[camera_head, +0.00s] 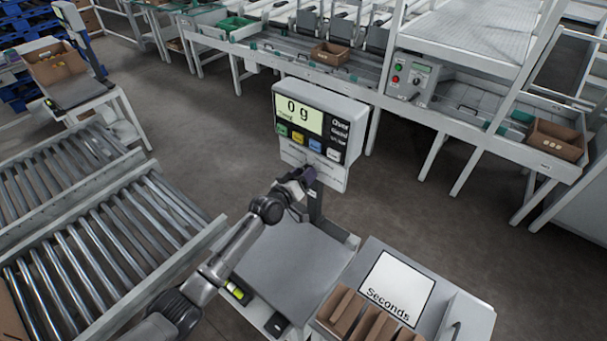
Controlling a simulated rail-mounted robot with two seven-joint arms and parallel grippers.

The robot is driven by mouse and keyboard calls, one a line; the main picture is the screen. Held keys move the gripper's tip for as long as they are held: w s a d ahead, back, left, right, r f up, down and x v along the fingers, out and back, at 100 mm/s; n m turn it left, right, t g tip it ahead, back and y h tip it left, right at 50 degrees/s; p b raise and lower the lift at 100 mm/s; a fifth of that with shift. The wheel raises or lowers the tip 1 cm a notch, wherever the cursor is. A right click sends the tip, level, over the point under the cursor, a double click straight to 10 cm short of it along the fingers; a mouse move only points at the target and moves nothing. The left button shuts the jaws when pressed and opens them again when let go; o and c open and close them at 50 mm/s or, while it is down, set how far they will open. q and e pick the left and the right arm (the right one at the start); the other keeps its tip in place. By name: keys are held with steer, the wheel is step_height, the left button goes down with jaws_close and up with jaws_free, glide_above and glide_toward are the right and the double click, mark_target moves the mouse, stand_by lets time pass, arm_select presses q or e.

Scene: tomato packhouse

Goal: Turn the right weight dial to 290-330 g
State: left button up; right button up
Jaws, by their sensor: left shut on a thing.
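The scale's display head (285,95) stands upright on a post and reads 0 g, with a row of coloured buttons below the readout. The scale's grey weighing plate (290,265) below is empty. My right gripper is not in view.
A box with a "Seconds" sign (398,283) and brown cartons (345,310) stands at the front right, close to the weighing plate. A roller conveyor (75,245) lies to the left. A sorting line (330,70) with crates runs along the back.

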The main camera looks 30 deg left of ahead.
arm_select(q)
steer(key=shift+n, duration=0.9)
steer(key=o, duration=0.9)
steer(key=s+a+p, duration=0.2)
steer(key=s+p, duration=0.1)
steer(key=s, duration=1)
steer(key=shift+s, duration=0.35)
